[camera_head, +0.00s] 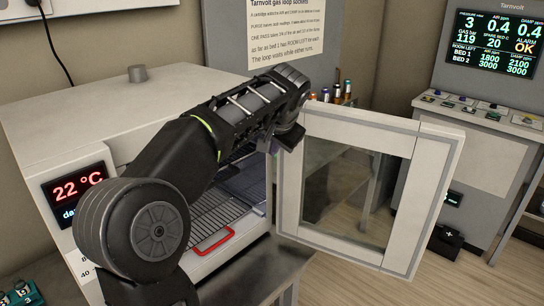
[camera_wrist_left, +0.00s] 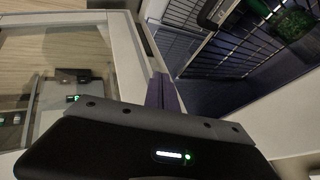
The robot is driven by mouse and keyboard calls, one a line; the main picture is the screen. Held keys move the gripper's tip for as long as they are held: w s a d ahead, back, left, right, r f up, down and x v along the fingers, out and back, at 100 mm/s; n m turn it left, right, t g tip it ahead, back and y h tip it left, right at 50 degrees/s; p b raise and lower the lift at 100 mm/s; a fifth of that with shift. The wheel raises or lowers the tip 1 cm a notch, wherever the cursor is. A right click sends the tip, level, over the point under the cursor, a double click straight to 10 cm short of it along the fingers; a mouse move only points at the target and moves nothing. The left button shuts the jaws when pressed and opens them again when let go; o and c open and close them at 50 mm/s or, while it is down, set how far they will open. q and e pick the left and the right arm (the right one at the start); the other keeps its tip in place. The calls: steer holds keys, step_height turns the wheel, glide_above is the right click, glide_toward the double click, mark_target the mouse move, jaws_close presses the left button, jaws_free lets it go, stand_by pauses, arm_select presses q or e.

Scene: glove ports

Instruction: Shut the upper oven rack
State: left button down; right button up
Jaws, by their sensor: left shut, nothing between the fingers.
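The oven (camera_head: 50,110) stands at the left with its glazed door (camera_head: 345,190) swung wide open to the right. A wire rack (camera_head: 215,212) with a red front handle (camera_head: 214,241) shows low in the opening, partly out. Whether it is the upper rack I cannot tell, because my left arm covers the upper opening. In the left wrist view, a wire rack (camera_wrist_left: 240,45) fills the upper right, with a green item (camera_wrist_left: 294,22) by it. My left gripper (camera_wrist_left: 160,92) is shut and empty, between the door and the oven opening. My right gripper is out of view.
The open door's frame stands close to the right of my left gripper. Several small bottles (camera_head: 337,92) stand behind the door. A console with a wall display (camera_head: 497,42) is at the right. Wooden floor (camera_head: 350,285) is clear in front of the door.

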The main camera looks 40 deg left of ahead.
arm_select(q)
steer(key=v, duration=0.5)
steer(key=shift+d+r, duration=0.15)
steer(key=shift+d, duration=0.1)
